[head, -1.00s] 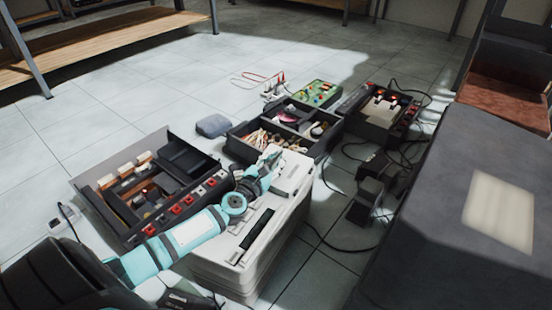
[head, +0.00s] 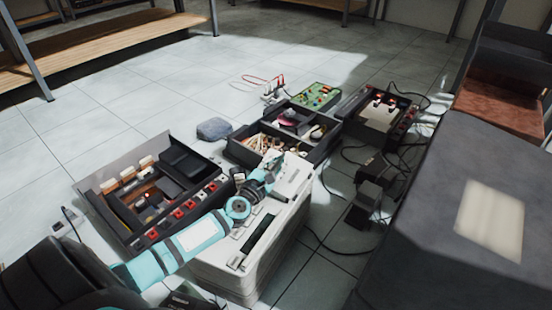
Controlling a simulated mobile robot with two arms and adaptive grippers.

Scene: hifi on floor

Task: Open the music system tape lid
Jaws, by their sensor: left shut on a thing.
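The music system (head: 238,272) is a pale grey-white box on the floor at lower centre, with a dark slot panel (head: 263,235) and small keys on its top. My left arm reaches over its top from the lower left. My left gripper (head: 275,164) is at the far end of the top, its fingers closed on a small part of the music system there. The gripper covers that part, so I cannot make out the tape lid's edge or whether it is raised. My right gripper is not in view.
An open dark case (head: 130,232) with red and white buttons lies to the left. A dark divided tray (head: 262,160) with cables stands just behind, with a green circuit board (head: 316,96) beyond. Black adapters and cables lie to the right, near a large dark box (head: 440,240).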

